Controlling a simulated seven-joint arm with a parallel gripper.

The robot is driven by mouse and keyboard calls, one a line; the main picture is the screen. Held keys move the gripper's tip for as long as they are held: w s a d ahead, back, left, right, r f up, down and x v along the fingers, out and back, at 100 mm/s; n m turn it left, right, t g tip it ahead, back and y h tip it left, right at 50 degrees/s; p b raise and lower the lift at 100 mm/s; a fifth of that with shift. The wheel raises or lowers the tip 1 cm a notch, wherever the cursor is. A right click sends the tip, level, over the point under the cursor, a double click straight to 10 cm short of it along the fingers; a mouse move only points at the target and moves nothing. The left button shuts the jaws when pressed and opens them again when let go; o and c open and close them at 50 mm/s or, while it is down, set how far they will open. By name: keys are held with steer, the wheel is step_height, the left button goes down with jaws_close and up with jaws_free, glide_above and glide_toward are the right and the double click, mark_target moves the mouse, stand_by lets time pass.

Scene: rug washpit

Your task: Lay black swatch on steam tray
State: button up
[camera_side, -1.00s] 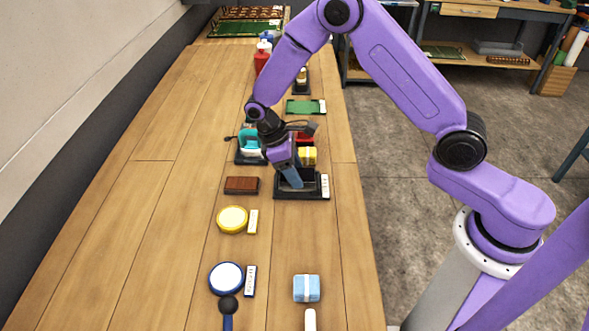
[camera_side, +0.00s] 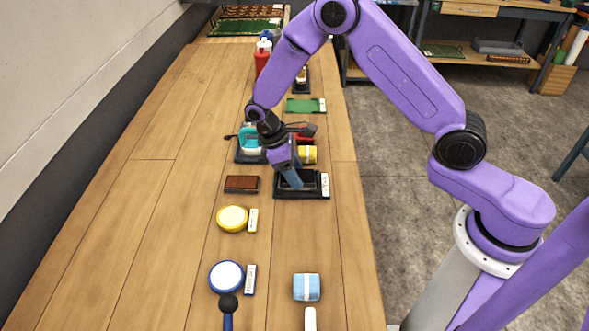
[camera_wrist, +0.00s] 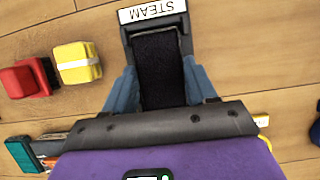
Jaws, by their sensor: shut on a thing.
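The black swatch (camera_wrist: 162,75) shows in the wrist view as a dark fabric piece between the two blue fingers of my gripper (camera_wrist: 163,92). My gripper is shut on it. The swatch lies over the black steam tray (camera_wrist: 128,52), whose white label (camera_wrist: 152,10) reads STEAM. In the side view my gripper (camera_side: 292,184) points down at the left part of the steam tray (camera_side: 310,194). The fingers hide most of the swatch there, and I cannot tell whether it touches the tray floor.
A yellow block (camera_wrist: 78,63) and a red item (camera_wrist: 25,78) lie close beside the tray. A brown block (camera_side: 241,184), a yellow round item (camera_side: 232,218) and a teal item (camera_side: 249,140) stand nearby. The table's left side is clear.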

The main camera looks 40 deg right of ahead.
steer(key=o, duration=1.4)
steer(key=shift+r, duration=3.45)
steer(key=shift+r, duration=0.1)
